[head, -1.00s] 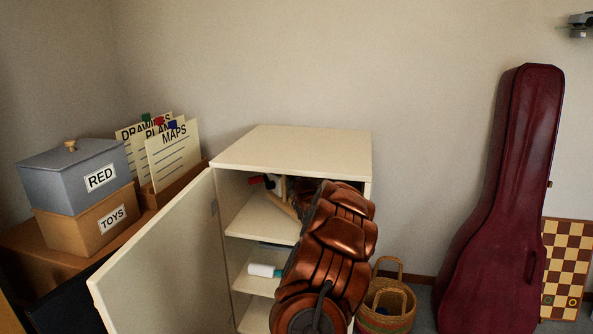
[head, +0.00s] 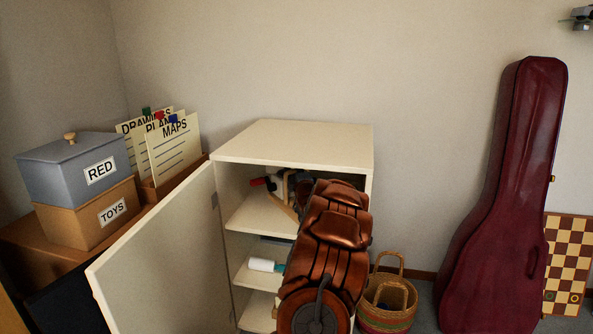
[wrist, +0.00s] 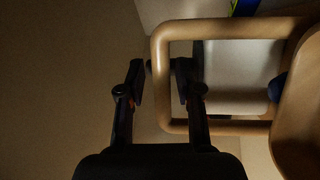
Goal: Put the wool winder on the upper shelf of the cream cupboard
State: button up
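The cream cupboard (head: 290,143) stands in the middle of the head view with its door (head: 160,260) swung open to the left. The wool winder (head: 283,197), with a wooden frame, a white part and a red end, is in the upper compartment, above the upper shelf (head: 256,215). My arm hides its right part and its underside. In the wrist view its wooden loop (wrist: 161,50) is at my gripper (wrist: 163,82). The fingers are apart, with the loop's near bar showing between them and a gap on its left.
A white and teal roller (head: 264,265) lies on the shelf below. A woven basket (head: 388,310) and a dark red instrument case (head: 500,200) stand right of the cupboard. Boxes (head: 80,190) and file cards (head: 170,150) are at the left.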

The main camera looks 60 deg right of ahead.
dwell(0.3)
jog(key=p+v, duration=0.2)
jog(key=v, duration=1)
jog(key=shift+p, duration=0.4)
